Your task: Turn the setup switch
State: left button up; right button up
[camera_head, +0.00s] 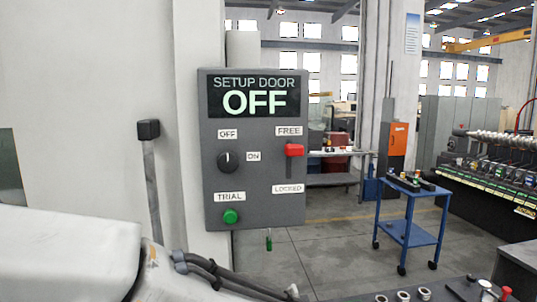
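A grey control box (254,205) hangs on a pale wall column in the middle of the head view. Its display (254,95) reads "SETUP DOOR OFF". The setup switch (228,161) is a round black knob at the left of the box, below the OFF label (228,134) and left of the ON label (253,156). A green button (230,216) is under TRIAL. Neither of my grippers is in view.
A black-topped post (148,130) stands left of the box. A white, rounded body with dark hoses (205,268) fills the lower left. A blue cart (408,232) stands right on open grey floor. A machine (490,170) is at the far right.

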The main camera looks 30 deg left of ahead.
aim_at(227, 161)
jog(key=k, duration=1.3)
jog(key=u, duration=0.7)
jog(key=i, duration=0.85)
jog(key=z, duration=0.15)
